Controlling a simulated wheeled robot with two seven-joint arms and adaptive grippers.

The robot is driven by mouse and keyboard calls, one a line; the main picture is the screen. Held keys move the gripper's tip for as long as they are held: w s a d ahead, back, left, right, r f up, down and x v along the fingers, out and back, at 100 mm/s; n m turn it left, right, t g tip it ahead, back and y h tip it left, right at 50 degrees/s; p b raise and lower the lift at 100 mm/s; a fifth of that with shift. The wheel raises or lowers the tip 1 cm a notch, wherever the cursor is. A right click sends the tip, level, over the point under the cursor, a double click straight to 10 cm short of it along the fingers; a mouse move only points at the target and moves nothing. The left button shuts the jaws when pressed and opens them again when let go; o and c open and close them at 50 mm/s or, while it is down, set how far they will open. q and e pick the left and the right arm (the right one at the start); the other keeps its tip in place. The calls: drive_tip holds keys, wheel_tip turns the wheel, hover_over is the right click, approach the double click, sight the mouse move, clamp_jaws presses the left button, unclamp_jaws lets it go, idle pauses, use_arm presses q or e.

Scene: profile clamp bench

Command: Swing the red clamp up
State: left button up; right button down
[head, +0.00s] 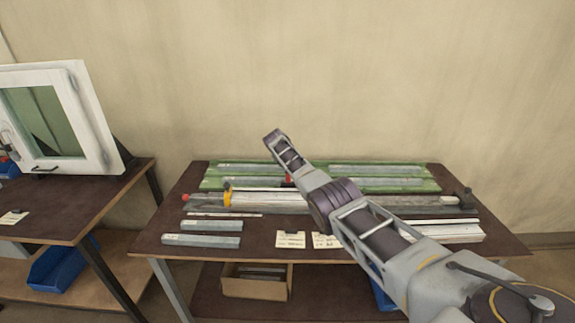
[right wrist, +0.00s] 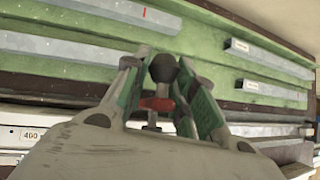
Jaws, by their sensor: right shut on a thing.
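The red clamp (right wrist: 157,104) shows between my fingers in the right wrist view, with a dark round knob (right wrist: 163,68) at its end. My right gripper (right wrist: 163,60) is shut on the clamp, with a green-padded finger on each side of the knob. In the head view, a small red part (head: 288,181) shows beside my right arm, over the middle of the bench; my arm covers much of this area, and the gripper itself is hard to make out. My left gripper is not in view.
Metal profiles (head: 212,226) lie at the front left of the brown bench (head: 180,262). Green trays (head: 420,186) with profiles lie at the back. A yellow part (head: 227,195) is at the left end of a long rail. A white window frame (head: 90,115) stands on the left table.

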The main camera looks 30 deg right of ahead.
drive_tip(key=shift+w+d+r+b, duration=0.4)
drive_tip(key=shift+r+b, duration=0.1)
drive_tip(key=shift+b, duration=0.1)
idle(1.3)
drive_tip(key=c, duration=1.2)
unclamp_jaws()
drive_tip(key=shift+s, duration=0.1)
drive_tip(key=shift+o, duration=0.2)
drive_tip(key=shift+s+f, duration=0.15)
drive_tip(key=shift+a+f, duration=0.2)
drive_tip(key=shift+a+r+g, duration=0.2)
drive_tip(key=shift+r+g, duration=0.1)
drive_tip(key=shift+r, duration=0.1)
drive_tip(key=v, duration=1.1)
drive_tip(key=shift+s+d+r, duration=0.15)
drive_tip(key=shift+s+d, duration=0.05)
drive_tip(key=shift+s, duration=0.05)
